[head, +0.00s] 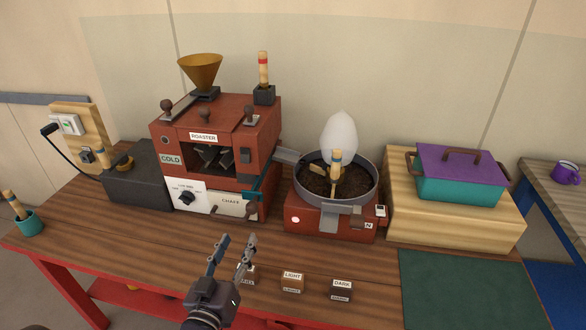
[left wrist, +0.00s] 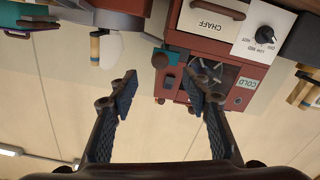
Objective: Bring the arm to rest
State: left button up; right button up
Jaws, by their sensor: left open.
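My left gripper (head: 233,248) is open and empty in the head view, above the front of the wooden table (head: 130,235). It is in front of the red roaster (head: 225,132) and left of the round cooling tray (head: 329,206). In the left wrist view its two fingers (left wrist: 163,98) stand wide apart with nothing between them. That view is upside down and shows the roaster's chaff drawer (left wrist: 205,18) and COLD label (left wrist: 247,83) beyond the fingers. My right gripper is in neither view.
Small label blocks, LIGHT (head: 292,282) and DARK (head: 342,290), stand near the front edge; another is partly hidden behind the gripper. A teal pot with purple lid (head: 460,170) sits on a wooden block (head: 450,225). A green mat (head: 455,285) lies front right. A teal cup (head: 28,223) stands left.

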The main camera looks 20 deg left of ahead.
pick_arm(q)
jog(key=shift+f, duration=0.1)
jog(key=s+d+f+m+g+h, duration=0.45)
jog(key=d+f+g, duration=0.3)
jog(key=f, duration=0.25)
jog(key=s+d+f+m+g, duration=0.2)
jog(key=s+d+g, duration=0.1)
jog(key=s, duration=0.4)
jog(key=s+d+f+m+g, duration=0.1)
jog(key=s+d+g, duration=0.2)
jog(key=s, duration=0.4)
notch_tip(320, 180, down, 27)
jog(key=s+g, duration=0.2)
jog(key=s+a+f, duration=0.3)
jog(key=s+f, duration=1.2)
jog(key=s, duration=0.2)
jog(key=shift+s+f+m+g, duration=0.2)
jog(key=shift+f+m+g, duration=0.15)
jog(key=shift+f+g, duration=0.1)
